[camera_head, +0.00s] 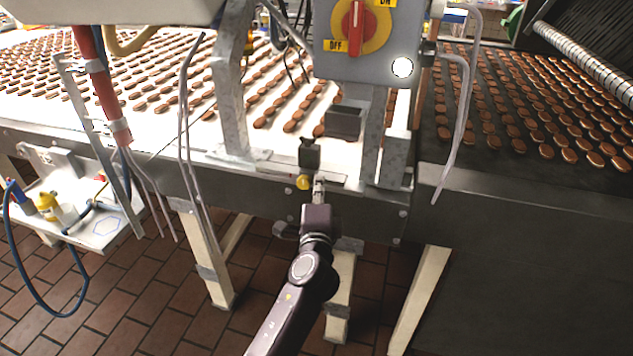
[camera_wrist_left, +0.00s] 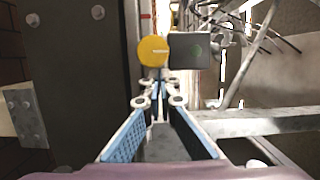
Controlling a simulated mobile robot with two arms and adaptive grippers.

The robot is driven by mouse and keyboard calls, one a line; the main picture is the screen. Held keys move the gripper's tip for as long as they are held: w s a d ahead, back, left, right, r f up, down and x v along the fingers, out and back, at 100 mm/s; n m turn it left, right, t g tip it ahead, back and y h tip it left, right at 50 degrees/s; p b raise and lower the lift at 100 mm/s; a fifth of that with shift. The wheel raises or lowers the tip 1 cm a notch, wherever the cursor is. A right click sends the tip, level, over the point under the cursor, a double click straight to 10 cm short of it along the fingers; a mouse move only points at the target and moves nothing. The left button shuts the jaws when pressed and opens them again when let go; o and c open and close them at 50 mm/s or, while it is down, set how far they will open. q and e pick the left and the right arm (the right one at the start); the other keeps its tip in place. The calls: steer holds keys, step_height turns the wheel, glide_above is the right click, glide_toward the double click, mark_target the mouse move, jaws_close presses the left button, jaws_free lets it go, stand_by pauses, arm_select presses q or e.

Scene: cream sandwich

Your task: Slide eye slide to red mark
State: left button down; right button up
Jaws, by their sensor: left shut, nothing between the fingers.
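A small dark block (camera_head: 309,153) with a yellow round knob (camera_head: 304,182) below it sits at the conveyor's front edge; I take this to be the eye slide. My right gripper is out of view.
A grey switch box (camera_head: 370,62) with a red and yellow ON/OFF dial hangs above on metal posts. Bent metal rods (camera_head: 462,110) hang to its right. Rows of brown biscuits cover the white belt (camera_head: 180,135). The brick floor (camera_head: 130,300) is open below.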

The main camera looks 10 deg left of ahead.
mark_target(303, 183)
arm_select(q)
steer(key=a+p, duration=0.1)
steer(key=a, duration=0.3)
steer(key=shift+w+a+r, duration=0.1)
steer(key=shift+w+a, duration=0.05)
steer(key=shift+a, duration=0.05)
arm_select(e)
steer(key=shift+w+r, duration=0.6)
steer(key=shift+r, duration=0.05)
arm_select(q)
steer(key=shift+d, duration=0.1)
